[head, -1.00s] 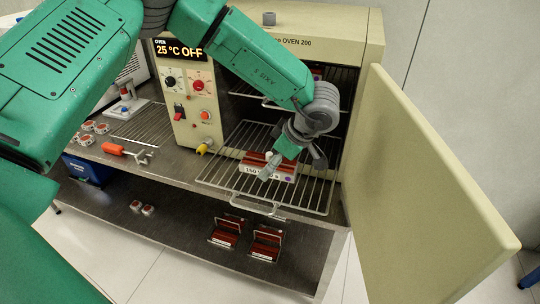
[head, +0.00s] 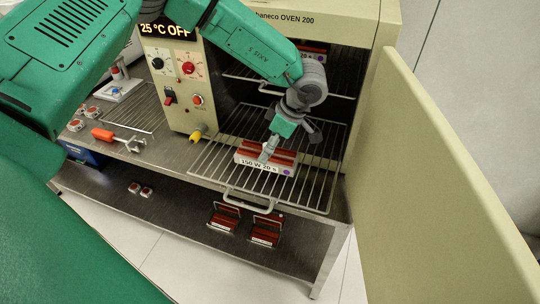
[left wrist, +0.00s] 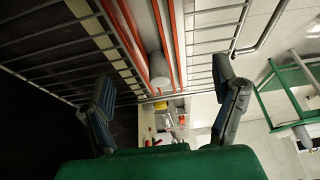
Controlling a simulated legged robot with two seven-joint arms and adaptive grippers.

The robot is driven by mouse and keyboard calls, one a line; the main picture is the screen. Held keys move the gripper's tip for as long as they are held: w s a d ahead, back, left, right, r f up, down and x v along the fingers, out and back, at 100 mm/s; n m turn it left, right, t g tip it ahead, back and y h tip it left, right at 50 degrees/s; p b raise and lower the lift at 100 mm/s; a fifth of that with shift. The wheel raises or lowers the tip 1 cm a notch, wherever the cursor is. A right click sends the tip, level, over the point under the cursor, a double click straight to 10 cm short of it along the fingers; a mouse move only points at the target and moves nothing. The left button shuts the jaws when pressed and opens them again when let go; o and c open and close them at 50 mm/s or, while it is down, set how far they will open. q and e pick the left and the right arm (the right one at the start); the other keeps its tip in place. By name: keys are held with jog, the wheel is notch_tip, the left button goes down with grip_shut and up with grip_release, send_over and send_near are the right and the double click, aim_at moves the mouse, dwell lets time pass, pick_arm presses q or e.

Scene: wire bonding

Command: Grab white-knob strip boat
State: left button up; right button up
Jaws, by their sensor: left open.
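A strip boat (head: 255,162) with dark red strips and a white label reading "150 W 20 s" sits on the pulled-out oven rack. In the left wrist view its red strips (left wrist: 128,35) run lengthwise, with a pale cylindrical knob (left wrist: 161,68) beside them. My left gripper (head: 291,143) points down over the boat and hides part of its top. In the left wrist view its two open fingers (left wrist: 163,72) stand on either side of the knob, apart from it. Whether they reach the knob's height is unclear. My right gripper is not in view.
The wire rack (head: 215,165) sticks out of the oven (head: 330,15), whose door (head: 440,170) stands open at right. Another boat (head: 312,48) is on the upper rack. More boats (head: 265,230) lie on the lower shelf.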

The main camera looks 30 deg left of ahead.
pick_arm(q)
jog(key=x, duration=0.5)
jog(key=shift+w+a+p, duration=0.1)
jog(key=shift+a+p, duration=0.25)
jog(key=shift+a, duration=0.1)
jog(key=shift+f, duration=0.2)
jog(key=shift+d+r, duration=0.1)
jog(key=shift+d, duration=0.45)
jog(key=c, duration=1.4)
jog(key=shift+a, duration=0.15)
jog(key=shift+c, duration=1.1)
jog(key=shift+a, duration=0.25)
